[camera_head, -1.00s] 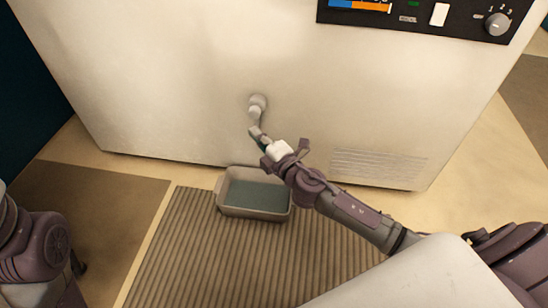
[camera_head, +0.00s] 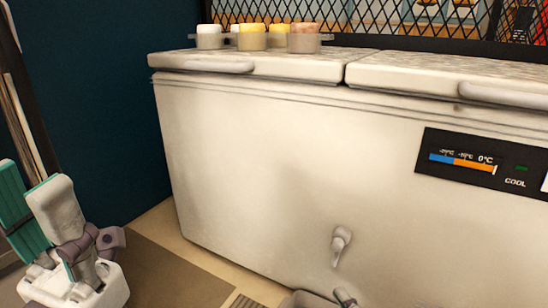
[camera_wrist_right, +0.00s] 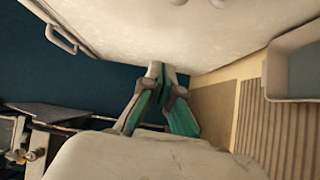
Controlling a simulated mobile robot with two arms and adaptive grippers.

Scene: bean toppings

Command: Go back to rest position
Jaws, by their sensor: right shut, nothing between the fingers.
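My right gripper (camera_head: 344,297) shows only as a small tip at the bottom edge of the head view, just below the drain spout (camera_head: 341,242) and beside the tray (camera_head: 303,299). It is apart from the spout. In the right wrist view its teal-lined fingers (camera_wrist_right: 160,72) meet at the tips, shut and empty. My left gripper (camera_head: 38,205) is raised at the lower left of the head view, with its teal and white fingers apart and nothing between them.
The white chest freezer (camera_head: 250,150) fills the middle, with several topping containers (camera_head: 252,38) on its lid. In the right wrist view the tray (camera_wrist_right: 278,72) is at the right, near a ribbed mat (camera_wrist_right: 253,118). A dark teal wall (camera_head: 95,100) stands at the left.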

